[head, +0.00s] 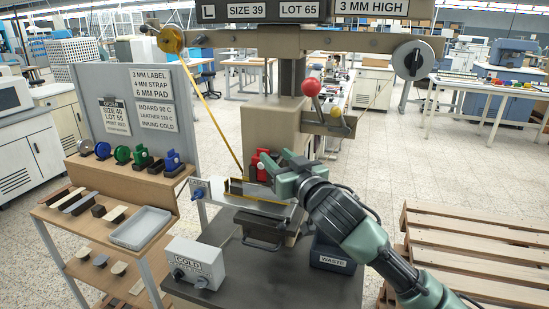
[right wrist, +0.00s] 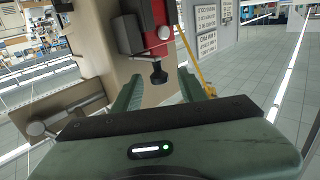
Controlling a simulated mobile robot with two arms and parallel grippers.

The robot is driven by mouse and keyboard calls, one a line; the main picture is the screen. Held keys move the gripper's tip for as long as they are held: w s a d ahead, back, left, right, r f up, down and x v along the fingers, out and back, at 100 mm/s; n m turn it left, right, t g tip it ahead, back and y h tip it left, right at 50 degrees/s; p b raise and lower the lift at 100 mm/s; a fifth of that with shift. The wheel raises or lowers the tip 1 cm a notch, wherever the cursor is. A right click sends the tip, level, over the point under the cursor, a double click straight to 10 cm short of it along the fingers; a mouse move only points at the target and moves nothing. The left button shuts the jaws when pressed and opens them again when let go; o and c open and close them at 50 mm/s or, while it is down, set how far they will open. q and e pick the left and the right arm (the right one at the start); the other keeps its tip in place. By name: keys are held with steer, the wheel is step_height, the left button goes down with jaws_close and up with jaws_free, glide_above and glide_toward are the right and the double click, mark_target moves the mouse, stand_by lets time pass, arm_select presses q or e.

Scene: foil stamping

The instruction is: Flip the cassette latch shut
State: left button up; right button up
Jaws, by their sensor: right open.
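A red cassette (head: 262,166) with black parts sits on the front of the press column, behind my right gripper (head: 272,163). In the right wrist view the cassette (right wrist: 160,22) is a red block beside black housing, with a small silver button and a black knob-like piece (right wrist: 158,72), possibly the latch. I cannot tell its position for certain. My right gripper (right wrist: 161,88) is open and empty, its two green fingers pointing toward the cassette, one on either side of the black piece in the picture. They appear apart from it. My left gripper is not in view.
The press bed (head: 262,212) lies below the gripper. A gold foil strip (head: 207,90) runs down from the left reel. A COLD box (head: 195,262) and WASTE bin (head: 333,256) stand on the table. Colored spools and a grey tray (head: 140,228) are left; pallets (head: 470,250) are right.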

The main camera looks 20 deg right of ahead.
steer(key=s, duration=0.3)
steer(key=s+d+b, duration=0.1)
steer(key=s, duration=0.1)
steer(key=shift+s, duration=0.3)
